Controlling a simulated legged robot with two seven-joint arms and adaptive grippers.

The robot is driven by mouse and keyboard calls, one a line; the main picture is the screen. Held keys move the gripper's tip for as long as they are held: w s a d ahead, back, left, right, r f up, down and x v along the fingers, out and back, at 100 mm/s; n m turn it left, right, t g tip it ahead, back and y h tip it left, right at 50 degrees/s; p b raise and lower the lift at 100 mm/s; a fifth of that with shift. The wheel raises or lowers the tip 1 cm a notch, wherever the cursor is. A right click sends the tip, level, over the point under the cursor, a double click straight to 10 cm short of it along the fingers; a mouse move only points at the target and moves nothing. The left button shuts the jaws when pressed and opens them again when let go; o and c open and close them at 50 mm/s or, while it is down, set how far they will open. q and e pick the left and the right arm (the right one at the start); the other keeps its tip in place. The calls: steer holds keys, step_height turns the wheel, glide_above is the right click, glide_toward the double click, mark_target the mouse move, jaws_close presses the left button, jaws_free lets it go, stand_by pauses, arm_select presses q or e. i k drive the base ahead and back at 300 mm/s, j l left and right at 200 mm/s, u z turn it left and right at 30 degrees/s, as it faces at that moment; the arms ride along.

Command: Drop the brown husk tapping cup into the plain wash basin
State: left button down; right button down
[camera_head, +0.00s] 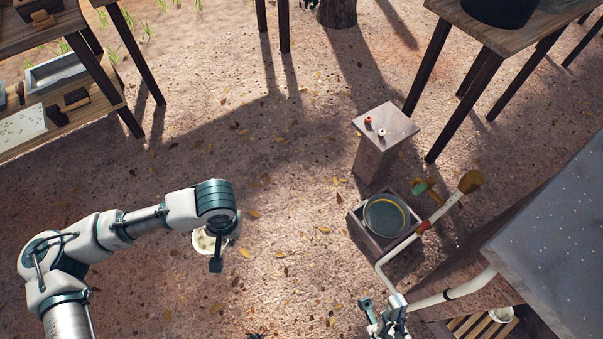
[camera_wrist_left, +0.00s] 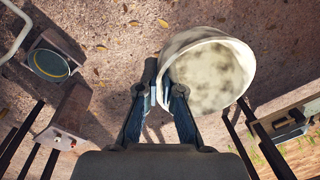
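My left gripper (camera_wrist_left: 155,98) has its fingertips close together at the rim of a round cup (camera_wrist_left: 208,72), which hangs to their right in the left wrist view, above the ground. The cup looks cream outside with a mottled grey-cream inside, not plainly brown. In the head view the cup (camera_head: 203,243) is partly hidden behind the left gripper (camera_head: 216,265). A round basin (camera_head: 385,215) with a yellowish rim line sits in a wooden box to the right; it also shows in the left wrist view (camera_wrist_left: 50,64). My right gripper (camera_head: 384,308) is at the bottom; its finger opening is unclear.
A wooden pedestal (camera_head: 385,140) with small red and white items stands behind the box. A pale pipe (camera_head: 402,247) with a brown end (camera_head: 470,182) crosses near the basin. Tables stand at upper left and upper right. Open ground lies between the cup and the box.

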mark_target(389, 224)
steer(key=i+j+u, duration=0.15)
steer(key=u, duration=0.2)
steer(key=i+j+u, duration=0.1)
steer(key=u, duration=0.2)
steer(key=i+u, duration=0.35)
steer(key=i+j+z, duration=0.1)
steer(key=i+z, duration=0.15)
steer(key=i+j+z, duration=0.1)
steer(key=z, duration=0.15)
steer(key=i+z, duration=0.15)
steer(key=z, duration=0.35)
steer(key=i+z, duration=0.1)
steer(key=z, duration=0.35)
steer(key=i+j+z, duration=0.1)
steer(key=z, duration=0.4)
steer(key=i+j+z, duration=0.1)
steer(key=z, duration=0.35)
steer(key=i+j+z, duration=0.1)
steer(key=z, duration=0.3)
steer(key=i+j+z, duration=0.1)
steer(key=z, duration=0.3)
steer(key=j+z, duration=0.25)
steer(key=z, duration=0.2)
steer(key=i, duration=0.55)
